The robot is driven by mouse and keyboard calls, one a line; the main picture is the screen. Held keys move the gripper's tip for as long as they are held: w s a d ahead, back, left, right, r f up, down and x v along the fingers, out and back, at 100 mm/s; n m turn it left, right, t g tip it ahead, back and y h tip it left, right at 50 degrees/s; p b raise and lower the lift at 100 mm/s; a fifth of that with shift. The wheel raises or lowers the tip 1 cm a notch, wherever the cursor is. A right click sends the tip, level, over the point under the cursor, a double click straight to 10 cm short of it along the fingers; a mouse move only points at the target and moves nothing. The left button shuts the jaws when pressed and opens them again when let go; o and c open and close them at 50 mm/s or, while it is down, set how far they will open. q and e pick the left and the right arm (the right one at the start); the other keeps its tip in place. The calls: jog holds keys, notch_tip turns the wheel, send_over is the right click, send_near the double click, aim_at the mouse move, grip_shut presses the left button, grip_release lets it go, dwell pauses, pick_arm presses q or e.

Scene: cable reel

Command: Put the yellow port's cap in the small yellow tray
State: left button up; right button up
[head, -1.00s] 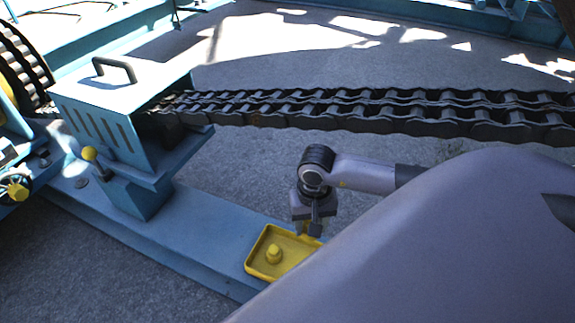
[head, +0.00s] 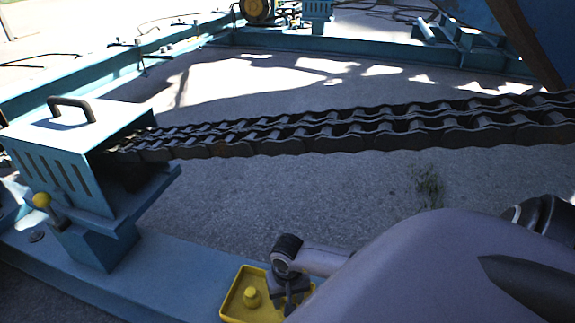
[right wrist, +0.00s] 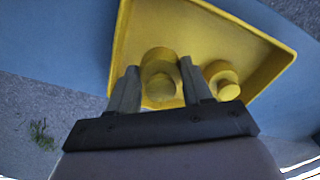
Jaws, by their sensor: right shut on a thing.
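The small yellow tray (head: 229,309) lies on the blue beam at the bottom of the head view; its floor and rim also show in the right wrist view (right wrist: 262,40). A yellow cap (head: 251,297) stands in it, also seen in the wrist view (right wrist: 222,80). My right gripper (head: 291,303) is low over the tray, to the right of that cap. In the wrist view my right gripper (right wrist: 160,88) is shut on a second yellow cap (right wrist: 160,70), over the tray floor. I cannot tell whether this cap touches the floor. My left gripper is out of view. The yellow port is not identifiable.
A blue slotted box (head: 75,165) with a black handle stands at the left, with a yellow-knobbed lever (head: 42,201) before it. A heavy dark chain (head: 330,130) runs right from the box. Bare grey ground (head: 330,200) lies between chain and beam.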

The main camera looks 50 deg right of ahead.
notch_tip(320, 180, down, 3)
jog(key=shift+f+b, duration=0.1)
jog(key=shift+b, duration=0.45)
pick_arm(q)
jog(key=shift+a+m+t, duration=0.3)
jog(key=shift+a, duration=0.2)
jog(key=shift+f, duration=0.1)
pick_arm(e)
jog(key=shift+f, duration=0.2)
jog(key=o, duration=1.3)
jog(key=shift+c, duration=0.2)
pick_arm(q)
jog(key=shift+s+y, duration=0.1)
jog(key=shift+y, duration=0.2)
pick_arm(e)
jog(key=shift+r, duration=0.15)
